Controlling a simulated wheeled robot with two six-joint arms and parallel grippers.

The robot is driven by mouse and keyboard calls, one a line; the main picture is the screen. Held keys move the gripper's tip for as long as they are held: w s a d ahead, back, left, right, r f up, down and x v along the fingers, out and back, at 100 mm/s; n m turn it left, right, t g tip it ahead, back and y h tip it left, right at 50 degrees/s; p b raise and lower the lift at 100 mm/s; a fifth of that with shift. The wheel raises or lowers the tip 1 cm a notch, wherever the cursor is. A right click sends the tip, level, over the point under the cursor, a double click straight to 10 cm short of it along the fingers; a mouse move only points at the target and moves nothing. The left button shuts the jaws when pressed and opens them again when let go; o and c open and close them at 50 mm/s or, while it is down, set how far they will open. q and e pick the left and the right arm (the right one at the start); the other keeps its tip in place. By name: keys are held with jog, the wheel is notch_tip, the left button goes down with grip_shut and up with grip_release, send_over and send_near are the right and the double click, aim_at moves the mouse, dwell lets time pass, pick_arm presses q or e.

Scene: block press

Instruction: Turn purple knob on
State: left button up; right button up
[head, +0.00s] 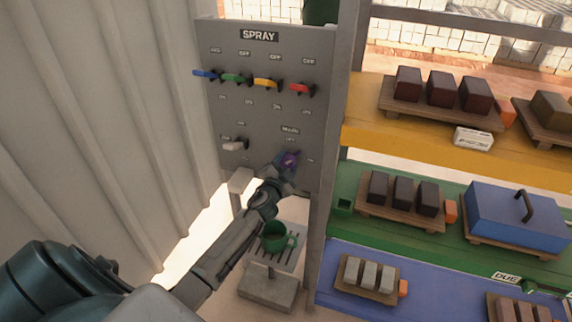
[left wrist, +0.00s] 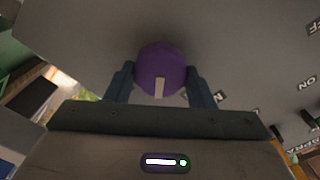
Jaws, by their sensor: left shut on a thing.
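The purple knob (head: 290,159) sits on the lower right of the grey SPRAY panel (head: 265,115), below the word "Mode". In the left wrist view the round purple knob (left wrist: 161,70) has a pale pointer mark at its lower edge. My left gripper (head: 287,167) reaches up to the panel from below. In the left wrist view the two fingers of my left gripper (left wrist: 161,84) stand on either side of the knob and are shut on it. The lettering right around the knob is partly hidden by the gripper. My right gripper does not show.
Blue, green, yellow (head: 266,83) and red (head: 301,89) levers line the panel above, with a white lever (head: 235,145) at lower left. A green cup (head: 274,237) stands on a grate below. Shelves with brick boards (head: 440,113) fill the right.

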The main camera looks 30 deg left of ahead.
pick_arm(q)
jog(key=m, duration=0.5)
jog(key=shift+f, duration=0.1)
jog(key=shift+f+m+p, duration=0.1)
jog(key=shift+m+p, duration=0.2)
jog(key=shift+m, duration=1.3)
jog(key=o, duration=1)
jog(key=shift+d, duration=0.1)
jog(key=shift+c, duration=0.2)
jog(key=b+v, duration=0.2)
jog(key=v, duration=0.9)
jog(key=shift+w+f, duration=0.1)
